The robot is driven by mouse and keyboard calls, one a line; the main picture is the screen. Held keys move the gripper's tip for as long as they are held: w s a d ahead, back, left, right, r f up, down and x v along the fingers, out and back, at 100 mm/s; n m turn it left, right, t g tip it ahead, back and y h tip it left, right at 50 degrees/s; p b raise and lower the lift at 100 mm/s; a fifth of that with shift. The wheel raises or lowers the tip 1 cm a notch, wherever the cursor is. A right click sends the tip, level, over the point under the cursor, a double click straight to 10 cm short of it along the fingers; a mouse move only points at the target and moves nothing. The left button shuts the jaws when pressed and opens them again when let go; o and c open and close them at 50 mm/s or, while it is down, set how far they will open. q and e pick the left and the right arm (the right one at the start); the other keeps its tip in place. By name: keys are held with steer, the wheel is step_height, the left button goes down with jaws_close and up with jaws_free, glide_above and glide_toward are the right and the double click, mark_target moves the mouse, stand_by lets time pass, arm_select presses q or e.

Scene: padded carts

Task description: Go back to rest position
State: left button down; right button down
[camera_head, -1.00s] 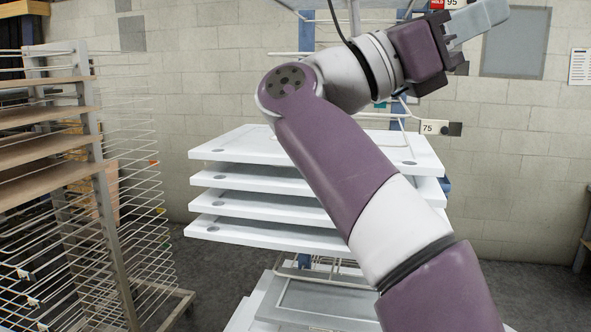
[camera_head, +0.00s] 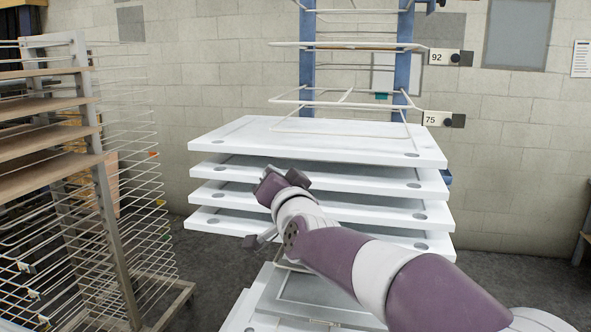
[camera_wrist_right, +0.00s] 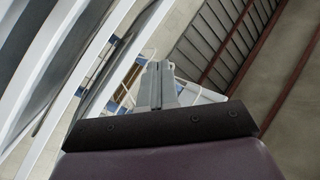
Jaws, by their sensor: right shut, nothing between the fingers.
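My right arm comes in from the lower right of the head view and is bent. My right gripper (camera_head: 297,178) is in front of the stacked white panels (camera_head: 310,140), near their middle, with its fingers small and partly hidden. In the right wrist view the two grey fingers (camera_wrist_right: 158,85) are together with nothing between them. They point up toward the ceiling, with the panel edges at the left of that view. I cannot tell whether the gripper touches the panels. My left gripper is not in view.
The white panels lie on a blue-post rack (camera_head: 306,70) with wire shelves and tags reading 92 and 75. A wire cart (camera_head: 105,190) with wooden boards stands at the left. Grey panels (camera_head: 318,298) lie low in front. Floor is open at the right.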

steer(key=s+d+f+n+g+h, duration=0.1)
steer(key=s+d+f+n+g, duration=0.15)
steer(key=f, duration=0.55)
steer(key=s+d+f+n+g+h, duration=0.1)
steer(key=s+d+f+g, duration=0.25)
steer(key=f, duration=0.45)
steer(key=s+d+f+n+g+h, duration=0.1)
steer(key=s+d+f+g, duration=0.15)
steer(key=f, duration=0.65)
steer(key=s+d+f+g+h, duration=0.1)
steer(key=s+d+f+g, duration=0.1)
steer(key=s+d+f, duration=0.2)
steer(key=s+d+f+g+h, duration=0.1)
steer(key=s+d+f+g, duration=0.2)
steer(key=s, duration=0.7)
steer(key=s+d+f+g, duration=0.3)
steer(key=s+d+f, duration=0.3)
steer(key=s+d, duration=0.1)
steer(key=shift+s+f+h, duration=0.2)
steer(key=shift+s+h, duration=0.2)
steer(key=shift+s, duration=0.2)
steer(key=shift+w+m, duration=0.1)
steer(key=shift+m, duration=0.15)
steer(key=shift+r, duration=0.1)
